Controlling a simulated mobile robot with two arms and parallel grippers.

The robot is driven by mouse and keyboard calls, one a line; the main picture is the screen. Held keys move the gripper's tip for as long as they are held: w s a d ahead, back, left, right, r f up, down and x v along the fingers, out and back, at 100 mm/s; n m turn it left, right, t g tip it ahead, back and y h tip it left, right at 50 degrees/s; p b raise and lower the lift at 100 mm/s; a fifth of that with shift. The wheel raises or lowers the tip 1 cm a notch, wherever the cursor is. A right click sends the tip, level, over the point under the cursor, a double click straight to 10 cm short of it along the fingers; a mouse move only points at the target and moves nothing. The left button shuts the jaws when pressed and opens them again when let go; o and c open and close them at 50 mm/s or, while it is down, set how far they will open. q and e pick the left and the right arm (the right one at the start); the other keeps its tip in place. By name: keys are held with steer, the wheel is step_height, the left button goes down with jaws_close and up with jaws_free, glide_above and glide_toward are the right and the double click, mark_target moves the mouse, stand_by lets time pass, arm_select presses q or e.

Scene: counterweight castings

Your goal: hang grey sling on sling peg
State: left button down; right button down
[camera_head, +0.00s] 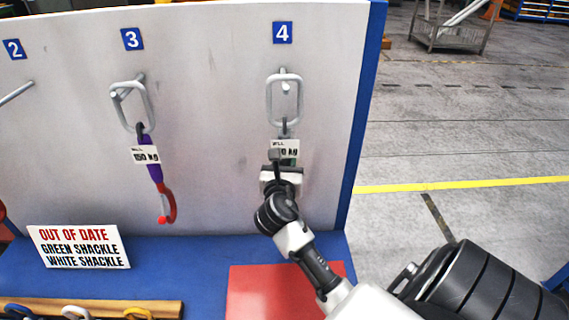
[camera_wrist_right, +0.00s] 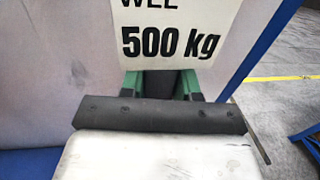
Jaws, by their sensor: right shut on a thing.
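The grey sling hangs below the number 4 sign, with its metal ring (camera_head: 270,101) at the top and a white tag (camera_head: 285,148) below. The peg (camera_head: 286,88) under sign 4 shows inside the ring's opening; the ring looks to be around it, but I cannot tell whether it rests on it. My right gripper (camera_head: 283,165) is shut on the sling just below the ring. In the right wrist view the tag (camera_wrist_right: 175,38) reads 500 kg, above green parts flanking a dark strip. My left gripper is not in view.
A purple and red sling (camera_head: 155,172) hangs on the peg under sign 3. Peg 2 (camera_head: 15,93) is bare. An out-of-date sign (camera_head: 80,247) stands on the blue bench. A red mat (camera_head: 262,292) and a wooden rack (camera_head: 100,308) with shackles lie in front.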

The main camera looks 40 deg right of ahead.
steer(key=c, duration=0.7)
jaws_free()
steer(key=shift+r, duration=0.15)
steer(key=shift+c, duration=0.2)
steer(key=shift+f, duration=0.25)
steer(key=b+v, duration=0.2)
steer(key=v, duration=0.9)
steer(key=shift+r+b, duration=0.2)
steer(key=shift+b, duration=0.15)
